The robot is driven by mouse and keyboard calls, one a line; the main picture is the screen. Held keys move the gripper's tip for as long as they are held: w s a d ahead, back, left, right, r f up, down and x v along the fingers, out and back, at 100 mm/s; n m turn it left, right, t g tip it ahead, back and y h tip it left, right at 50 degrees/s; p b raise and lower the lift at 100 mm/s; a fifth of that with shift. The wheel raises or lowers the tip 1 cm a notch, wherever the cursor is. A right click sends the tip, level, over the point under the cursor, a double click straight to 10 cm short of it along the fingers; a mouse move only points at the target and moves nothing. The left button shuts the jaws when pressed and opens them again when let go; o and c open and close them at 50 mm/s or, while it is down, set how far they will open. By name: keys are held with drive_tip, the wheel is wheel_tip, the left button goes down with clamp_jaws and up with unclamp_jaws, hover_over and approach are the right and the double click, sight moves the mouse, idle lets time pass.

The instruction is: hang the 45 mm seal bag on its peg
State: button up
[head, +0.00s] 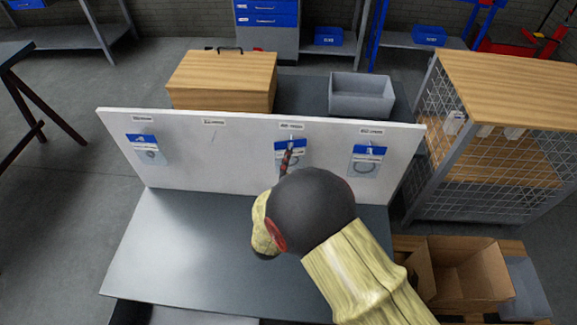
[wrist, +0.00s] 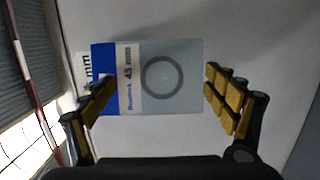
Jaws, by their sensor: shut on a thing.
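The 45 mm seal bag (wrist: 185,95) is clear, with a dark ring inside, a blue header and a white strip reading 45 mm. In the wrist view it lies between the fingers of my gripper (wrist: 158,96), which is shut on it. In the head view the bag (head: 289,147) is in front of the white board, under the third label from the left. My gripper (head: 287,158) reaches it from the front, and my arm hides part of it. A peg tip (head: 291,138) shows at the header; whether it passes through the bag's hole I cannot tell.
The board (head: 215,160) carries other bags, one at the left (head: 149,152) and one at the right (head: 367,160). The second label (head: 213,121) has no bag below it. A wooden box (head: 222,82) and grey bin (head: 360,97) stand behind. The bench top (head: 190,235) is clear.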

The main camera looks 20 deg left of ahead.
idle(0.4)
drive_tip(key=o, duration=0.9)
drive_tip(key=shift+o, duration=0.6)
drive_tip(key=s+d, duration=0.1)
drive_tip(key=s, duration=1.1)
drive_tip(key=shift+d, duration=0.25)
